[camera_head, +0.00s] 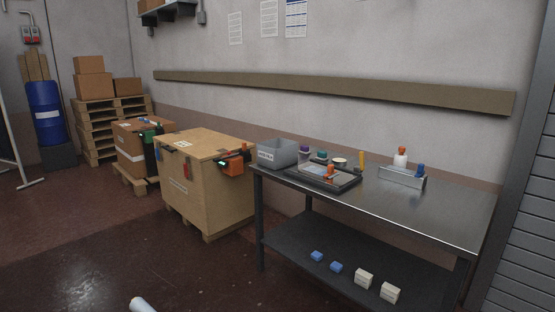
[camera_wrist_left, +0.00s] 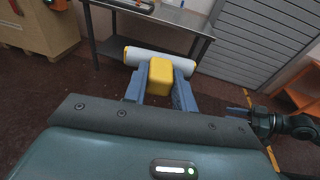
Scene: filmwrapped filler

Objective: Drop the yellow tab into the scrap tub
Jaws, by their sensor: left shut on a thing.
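The scrap tub appears to be the grey open bin (camera_head: 279,153) with a white label, at the left end of the steel table in the head view. Its inside is mostly hidden. My left gripper does not show in the head view. A dark arm part (camera_wrist_left: 285,125) at the right of the wrist view may be my right arm; its jaw state is unclear.
The steel table (camera_head: 440,205) carries a dark tray (camera_head: 310,178), a metal holder (camera_head: 400,178) and a yellow upright piece (camera_head: 361,160). A wooden crate (camera_head: 203,180) stands left of it. Blue and cream blocks lie on the lower shelf (camera_head: 310,240).

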